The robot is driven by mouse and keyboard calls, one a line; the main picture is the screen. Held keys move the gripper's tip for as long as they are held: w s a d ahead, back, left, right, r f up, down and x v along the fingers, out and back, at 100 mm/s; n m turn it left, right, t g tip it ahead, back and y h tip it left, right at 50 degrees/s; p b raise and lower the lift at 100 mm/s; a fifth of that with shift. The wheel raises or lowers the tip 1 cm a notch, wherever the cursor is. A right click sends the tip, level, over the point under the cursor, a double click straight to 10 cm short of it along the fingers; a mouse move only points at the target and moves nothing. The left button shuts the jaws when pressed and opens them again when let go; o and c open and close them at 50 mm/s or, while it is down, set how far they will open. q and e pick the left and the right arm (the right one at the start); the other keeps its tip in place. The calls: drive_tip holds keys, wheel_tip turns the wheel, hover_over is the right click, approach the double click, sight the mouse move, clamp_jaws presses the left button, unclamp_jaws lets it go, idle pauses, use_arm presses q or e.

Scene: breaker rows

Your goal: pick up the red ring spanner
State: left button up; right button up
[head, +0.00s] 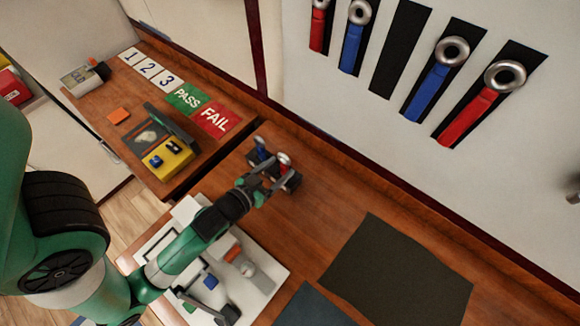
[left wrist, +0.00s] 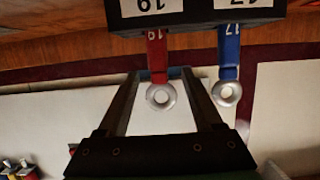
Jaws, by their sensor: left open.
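A red ring spanner (left wrist: 157,62) with a silver ring end stands in a dark rack. In the left wrist view its ring lies between the fingers of my left gripper (left wrist: 160,76), which is open with a gap on each side. It also shows in the head view (head: 285,161), beside my left gripper (head: 271,176). A blue spanner (left wrist: 228,65) stands next to it in the same rack, just outside one finger. The spanner's lower end is hidden in the rack. My right gripper is not in view.
The dark rack (left wrist: 205,23) carries number labels. Red and blue spanners hang on the wall, including a large red one (head: 468,117). A white tray (head: 262,300) with parts lies below my left arm. A dark mat (head: 395,275) lies right; wood between is clear.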

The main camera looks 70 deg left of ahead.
use_arm(q)
drive_tip(key=x, duration=0.6)
drive_tip(key=shift+f+p, duration=0.25)
drive_tip(key=shift+p, duration=0.15)
clamp_jaws()
